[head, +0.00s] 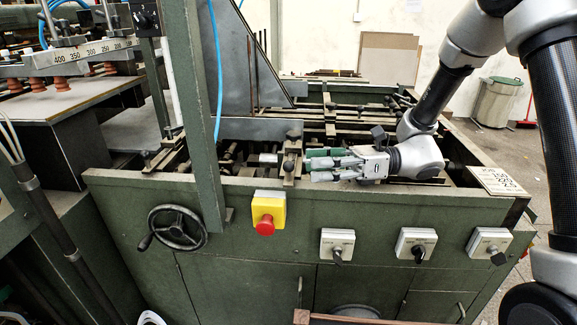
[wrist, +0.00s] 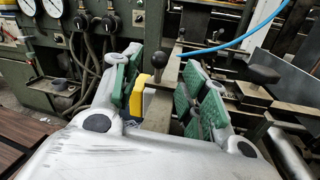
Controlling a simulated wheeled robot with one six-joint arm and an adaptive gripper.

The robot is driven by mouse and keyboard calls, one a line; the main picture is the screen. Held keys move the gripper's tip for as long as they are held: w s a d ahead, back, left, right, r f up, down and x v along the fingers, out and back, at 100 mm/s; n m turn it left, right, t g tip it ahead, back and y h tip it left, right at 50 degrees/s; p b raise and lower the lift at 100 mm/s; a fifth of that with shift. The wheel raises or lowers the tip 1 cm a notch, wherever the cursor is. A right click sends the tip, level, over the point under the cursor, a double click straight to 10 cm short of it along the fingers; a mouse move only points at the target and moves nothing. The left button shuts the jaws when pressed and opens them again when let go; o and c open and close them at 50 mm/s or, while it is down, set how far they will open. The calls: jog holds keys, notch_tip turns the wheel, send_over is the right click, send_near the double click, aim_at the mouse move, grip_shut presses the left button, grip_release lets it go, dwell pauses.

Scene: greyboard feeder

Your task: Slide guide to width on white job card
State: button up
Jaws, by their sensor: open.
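The white job card (head: 498,181) lies on the right end of the green machine's top. It carries dark print that I cannot read surely. The guide (head: 289,168) is a narrow metal block with a dark knob on top, on the rails behind the front panel. In the wrist view the guide's bar (wrist: 172,67) and its round black knob (wrist: 158,61) show between and beyond the green finger pads. My gripper (head: 308,164) points left at the guide, and its fingers (wrist: 162,85) are spread with a gap between them. I cannot tell whether either pad touches the guide.
A yellow box with a red stop button (head: 265,213) sits on the front panel, below the guide. A green post (head: 202,120) and a blue hose (head: 217,70) stand to the left. Another black knob (wrist: 262,75) is on a bracket at right in the wrist view.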

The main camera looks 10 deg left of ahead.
aim_at(289, 166)
jog(key=x, duration=0.6)
jog(key=shift+s+a, duration=0.15)
jog(key=shift+a, duration=0.2)
jog(key=shift+c, duration=0.4)
grip_shut()
